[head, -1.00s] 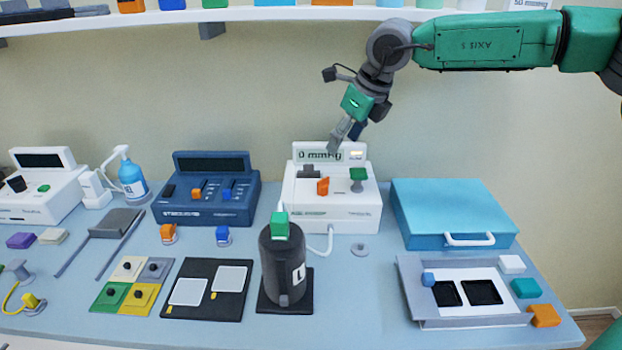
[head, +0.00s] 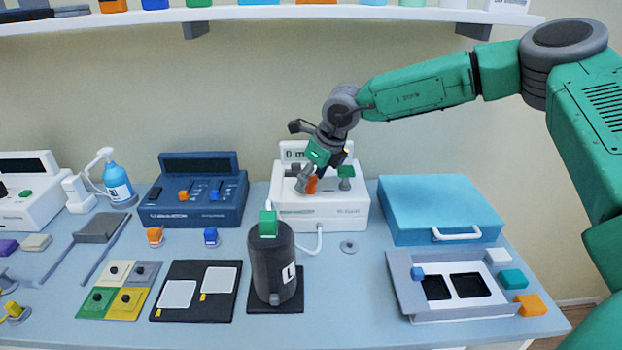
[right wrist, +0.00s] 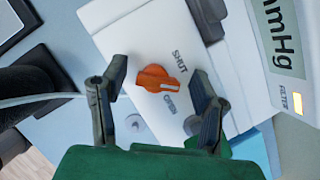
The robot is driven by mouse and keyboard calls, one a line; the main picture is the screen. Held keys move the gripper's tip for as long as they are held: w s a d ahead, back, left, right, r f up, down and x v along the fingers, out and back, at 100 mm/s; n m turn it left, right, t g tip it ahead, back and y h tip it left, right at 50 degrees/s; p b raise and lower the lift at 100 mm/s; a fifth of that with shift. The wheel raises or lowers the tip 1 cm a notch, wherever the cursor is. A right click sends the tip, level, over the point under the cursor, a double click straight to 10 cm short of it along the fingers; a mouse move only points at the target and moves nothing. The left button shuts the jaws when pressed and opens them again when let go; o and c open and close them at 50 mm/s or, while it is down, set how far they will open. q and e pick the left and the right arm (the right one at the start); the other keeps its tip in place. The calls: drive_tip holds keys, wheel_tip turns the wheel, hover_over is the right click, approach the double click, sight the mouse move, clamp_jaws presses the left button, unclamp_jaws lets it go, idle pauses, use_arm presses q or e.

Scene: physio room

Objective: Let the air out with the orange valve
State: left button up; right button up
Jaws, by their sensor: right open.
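The orange valve (head: 312,185) is a knob on the top of the white pump unit (head: 325,212). In the right wrist view the valve (right wrist: 155,78) lies between the words SHUT and OPEN, and its white mark points toward neither clearly. My right gripper (head: 305,182) is at the valve in the head view. In the right wrist view its two fingers (right wrist: 158,90) are apart, one on each side of the valve, and I see no contact. The unit's display (head: 297,154) is partly hidden by my arm. My left gripper is not in view.
A black cuffed cylinder (head: 270,270) stands in front, joined to the unit by a white hose (head: 318,240). A blue case (head: 440,205) is to the right, a blue device (head: 195,190) to the left.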

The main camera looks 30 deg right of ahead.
drive_tip(key=shift+a, duration=0.1)
drive_tip(key=c, duration=1.1)
drive_tip(key=n+y+p, duration=0.1)
drive_tip(key=n+p, duration=0.2)
drive_tip(key=p, duration=0.3)
drive_tip(key=shift+r+g, duration=0.15)
drive_tip(key=shift+g, duration=0.25)
drive_tip(key=shift+c, duration=0.2)
drive_tip(key=shift+n, duration=0.5)
drive_tip(key=shift+f+n+g+y, duration=0.2)
drive_tip(key=shift+n+g+y, duration=0.15)
drive_tip(key=shift+n, duration=0.35)
drive_tip(key=shift+n+g+y, duration=0.25)
drive_tip(key=shift+n+y, duration=0.1)
drive_tip(key=shift+n, duration=0.85)
